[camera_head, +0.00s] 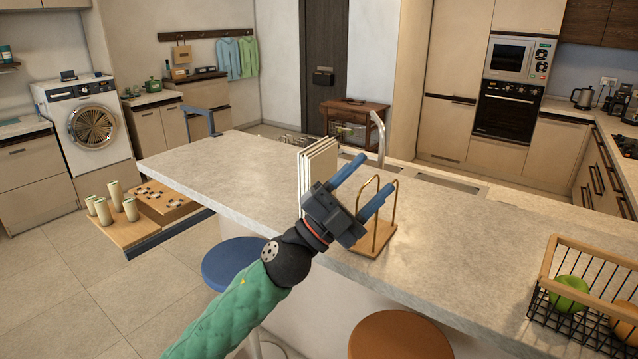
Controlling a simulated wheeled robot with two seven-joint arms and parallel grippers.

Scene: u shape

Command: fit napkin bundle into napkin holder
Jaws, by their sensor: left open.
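The napkin bundle (318,166) is a white, upright stack of thin sheets on the stone counter, left of the napkin holder. Its lower right part is hidden behind my gripper. The napkin holder (375,243) has a light wooden base and gold wire loops, and stands on the counter near its front edge. My left gripper (376,172) is open, its two blue fingers pointing up and right. In the picture it overlaps the bundle's right side and the holder's left side; I cannot tell whether it touches either. I see nothing between the fingers. My right gripper is not in view.
The counter (235,160) is clear to the left. A wire basket (590,262) with fruit stands at its right end. A sink with a tap (380,140) lies behind. A blue stool (232,262) and a brown stool (400,338) stand in front.

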